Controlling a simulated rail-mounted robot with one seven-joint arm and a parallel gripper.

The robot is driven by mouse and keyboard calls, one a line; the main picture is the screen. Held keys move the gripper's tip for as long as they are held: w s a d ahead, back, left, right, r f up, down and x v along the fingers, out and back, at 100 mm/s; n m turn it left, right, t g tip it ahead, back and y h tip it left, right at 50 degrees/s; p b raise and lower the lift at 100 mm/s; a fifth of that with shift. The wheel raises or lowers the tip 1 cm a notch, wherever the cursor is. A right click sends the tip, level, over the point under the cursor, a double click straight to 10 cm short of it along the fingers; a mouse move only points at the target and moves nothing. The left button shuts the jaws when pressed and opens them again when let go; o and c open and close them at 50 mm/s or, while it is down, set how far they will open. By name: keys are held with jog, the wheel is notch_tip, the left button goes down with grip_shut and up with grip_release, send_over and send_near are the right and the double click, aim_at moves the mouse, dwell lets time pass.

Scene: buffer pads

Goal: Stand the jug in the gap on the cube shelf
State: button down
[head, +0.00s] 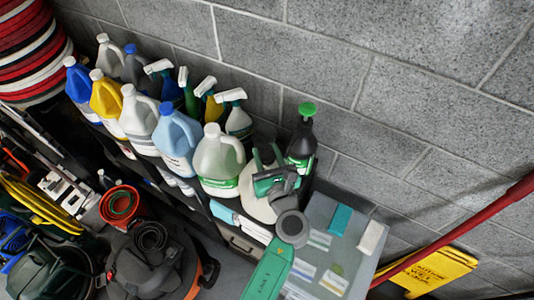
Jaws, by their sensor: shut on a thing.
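My gripper (270,182), green and grey, is at the right end of a row of bottles. It is shut on a white jug (257,204), whose upper part and right side it partly hides. The jug looks roughly upright; whether its base touches the surface below cannot be told. Close on its left is a clear jug with a green label (218,160). Behind it on the right is a dark bottle with a green cap (302,138). I cannot make out the cube shelf's gap in this view.
More jugs, including a pale blue one (176,138) and a yellow one (106,98), and several spray bottles crowd the left. A grey block wall (380,90) is behind. Red and white pads (30,50) are stacked far left. A red pole (460,228) and yellow sign (440,270) stand right.

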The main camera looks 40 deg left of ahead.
jog(key=c, duration=0.9)
grip_release()
jog(key=shift+f, duration=0.1)
jog(key=shift+d, duration=0.15)
jog(key=b+v, duration=0.1)
jog(key=v, duration=1)
jog(key=shift+s+d+b, duration=0.15)
jog(key=shift+d+b, duration=0.2)
